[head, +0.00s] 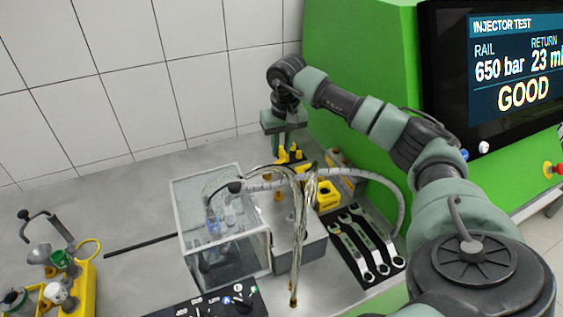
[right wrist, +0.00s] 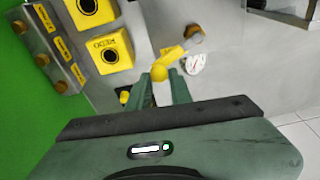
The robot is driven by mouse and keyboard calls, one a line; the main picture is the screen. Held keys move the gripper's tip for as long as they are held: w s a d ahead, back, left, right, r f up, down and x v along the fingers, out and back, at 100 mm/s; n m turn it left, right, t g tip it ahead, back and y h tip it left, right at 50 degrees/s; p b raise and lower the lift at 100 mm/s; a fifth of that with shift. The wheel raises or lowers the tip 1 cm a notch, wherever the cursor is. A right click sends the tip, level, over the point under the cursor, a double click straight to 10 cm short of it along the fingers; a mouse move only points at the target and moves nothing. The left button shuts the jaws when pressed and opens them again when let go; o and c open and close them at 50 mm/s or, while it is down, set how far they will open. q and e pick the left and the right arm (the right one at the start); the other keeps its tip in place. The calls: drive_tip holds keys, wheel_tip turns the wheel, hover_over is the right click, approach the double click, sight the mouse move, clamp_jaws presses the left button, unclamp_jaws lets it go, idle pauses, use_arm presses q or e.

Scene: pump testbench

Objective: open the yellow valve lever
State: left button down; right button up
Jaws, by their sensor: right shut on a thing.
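The yellow valve lever (right wrist: 174,53) runs in the right wrist view from a brownish pivot at its upper right to a rounded end at its lower left. That rounded end lies between the two green fingers of my right gripper (right wrist: 160,86), which is shut on the lever. In the head view my right gripper (head: 287,148) reaches down from above, behind the clear box, and the yellow lever (head: 290,155) shows at its fingertips. The lever's lower parts are partly hidden there. My left gripper is not in view.
Yellow blocks (right wrist: 109,51) and a row of brass fittings (right wrist: 57,50) stand beside the lever. A clear box (head: 222,225), hanging hoses (head: 300,215) and a wrench tray (head: 364,245) are in front. A green cabinet (head: 340,65) stands close at the right.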

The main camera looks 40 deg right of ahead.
drive_tip(key=shift+w+a, duration=0.2)
drive_tip(key=shift+a, duration=0.05)
drive_tip(key=shift+o, duration=0.2)
drive_tip(key=shift+w+a, duration=0.2)
drive_tip(key=shift+w, duration=0.15)
drive_tip(key=shift+w+a+f, duration=0.15)
drive_tip(key=shift+w+a, duration=0.1)
drive_tip(key=shift+w, duration=0.1)
drive_tip(key=shift+p, duration=0.3)
drive_tip(key=shift+c, duration=0.2)
drive_tip(key=shift+o, duration=0.2)
drive_tip(key=shift+w+a+r, duration=0.2)
drive_tip(key=shift+w+a, duration=0.3)
drive_tip(key=shift+w, duration=0.25)
drive_tip(key=shift+c, duration=0.2)
